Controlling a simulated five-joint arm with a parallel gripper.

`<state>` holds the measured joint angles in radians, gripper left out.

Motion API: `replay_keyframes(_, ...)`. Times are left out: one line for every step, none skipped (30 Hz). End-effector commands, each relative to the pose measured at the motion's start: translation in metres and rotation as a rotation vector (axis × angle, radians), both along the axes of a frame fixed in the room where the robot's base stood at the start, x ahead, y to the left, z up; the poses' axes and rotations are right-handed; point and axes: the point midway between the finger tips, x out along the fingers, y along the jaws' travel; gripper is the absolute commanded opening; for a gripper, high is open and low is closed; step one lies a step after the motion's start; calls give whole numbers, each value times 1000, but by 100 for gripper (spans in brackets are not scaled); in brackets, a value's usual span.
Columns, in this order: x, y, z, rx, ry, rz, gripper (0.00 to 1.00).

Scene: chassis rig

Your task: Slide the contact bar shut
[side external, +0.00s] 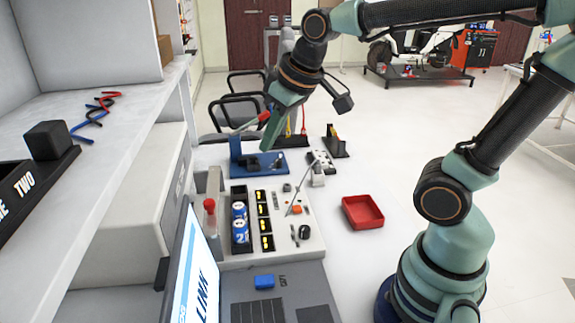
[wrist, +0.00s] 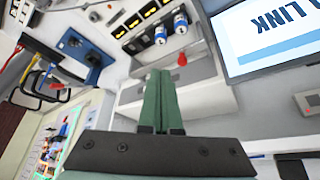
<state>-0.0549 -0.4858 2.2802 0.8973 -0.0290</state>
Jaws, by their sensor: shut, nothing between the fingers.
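My gripper (side external: 267,147) is shut and empty, pointing down above the back of the workbench, near a blue fixture. In the wrist view its green fingers (wrist: 159,74) lie together, with the white chassis beyond them. The blue fixture (side external: 268,163) has a flat base and an upright block at its left; it also shows at the upper left of the wrist view (wrist: 92,58). A rod with a red end (side external: 264,116) shows beside my gripper; I cannot tell what it belongs to. I cannot surely pick out the contact bar.
The white chassis (side external: 316,238) holds blue-and-white cylinders (side external: 239,226) and several yellow-marked black modules. A red-knobbed lever (side external: 209,205) stands at its left. A red tray (side external: 362,212) lies to the right. A screen (side external: 196,266) and white shelving (side external: 120,125) bound the left.

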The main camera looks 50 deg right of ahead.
Motion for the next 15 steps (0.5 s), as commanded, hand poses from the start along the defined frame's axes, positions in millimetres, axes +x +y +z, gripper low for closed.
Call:
replay_keyframes(11, 5, 0, -3, 13, 18, 0)
replay_keyframes(18, 8, 1, -6, 18, 29, 0)
replay_keyframes(26, 12, 1, -8, 25, 42, 0)
replay_keyframes(33, 15, 1, -10, 30, 52, 0)
replay_keyframes(39, 18, 1, -11, 35, 61, 0)
replay_keyframes(48, 22, 0, -14, 41, 74, 0)
replay_keyframes(54, 25, -1, -15, 45, 84, 0)
replay_keyframes(61, 29, -2, -18, 50, 93, 0)
replay_keyframes(70, 33, -4, -21, 56, 107, 0)
replay_keyframes(76, 37, -6, -23, 61, 117, 0)
replay_keyframes(82, 40, -8, -25, 66, 127, 0)
replay_keyframes(90, 45, -11, -28, 72, 139, 0)
replay_keyframes(96, 48, -13, -29, 77, 148, 0)
replay_keyframes(102, 52, -15, -31, 80, 156, 0)
replay_keyframes(108, 56, -18, -33, 85, 167, 0)
